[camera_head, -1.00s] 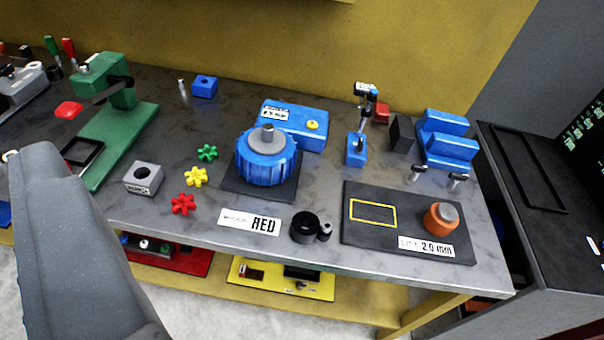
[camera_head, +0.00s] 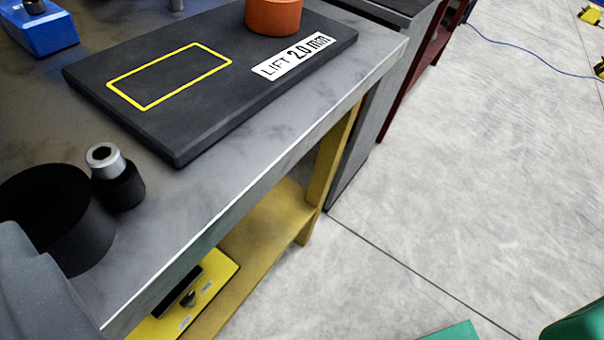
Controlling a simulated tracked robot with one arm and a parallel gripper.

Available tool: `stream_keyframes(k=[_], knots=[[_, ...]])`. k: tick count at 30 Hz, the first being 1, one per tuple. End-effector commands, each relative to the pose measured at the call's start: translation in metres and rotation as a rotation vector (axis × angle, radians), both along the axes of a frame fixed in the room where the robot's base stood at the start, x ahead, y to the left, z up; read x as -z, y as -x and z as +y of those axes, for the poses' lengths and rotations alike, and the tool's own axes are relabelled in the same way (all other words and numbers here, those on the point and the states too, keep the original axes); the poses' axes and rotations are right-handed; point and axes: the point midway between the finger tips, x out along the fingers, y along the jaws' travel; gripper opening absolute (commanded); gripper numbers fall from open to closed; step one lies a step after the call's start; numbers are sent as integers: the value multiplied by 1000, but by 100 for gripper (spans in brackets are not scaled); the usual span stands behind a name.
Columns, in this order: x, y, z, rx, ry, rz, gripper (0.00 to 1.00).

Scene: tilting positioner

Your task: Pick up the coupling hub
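A small part with a grey, hollow metal collar on a black base (camera_head: 117,178) stands upright near the front edge of the bench, at lower left. It is close beside a black round cup or ring (camera_head: 55,215). An orange cylinder (camera_head: 274,14), cut off by the top edge, stands on a dark plate (camera_head: 205,110) beside the label "LIFT 2.0 mm". I cannot tell for sure which of these is the coupling hub. A grey part of my own arm (camera_head: 35,290) fills the lower left corner and covers part of the black cup. My gripper's fingertips are not in view.
The dark plate carries a yellow outlined rectangle (camera_head: 168,76). A blue object (camera_head: 40,28) stands at upper left. The bench's front edge runs diagonally, above a yellow lower shelf (camera_head: 265,225). Open floor (camera_head: 450,170) lies to the right.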

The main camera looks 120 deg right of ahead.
Motion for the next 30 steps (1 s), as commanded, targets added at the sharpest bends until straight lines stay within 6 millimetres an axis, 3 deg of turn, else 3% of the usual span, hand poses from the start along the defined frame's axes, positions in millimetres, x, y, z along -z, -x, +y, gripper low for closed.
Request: stream_keyframes(k=[1,3,9,17,30], knots=[[23,12,-6,45,7,57,100],[45,28,-13,94,19,119,100],[66,48,-20,153,36,193,100],[70,44,-29,157,37,192,100],[96,16,-89,156,37,190,100]])
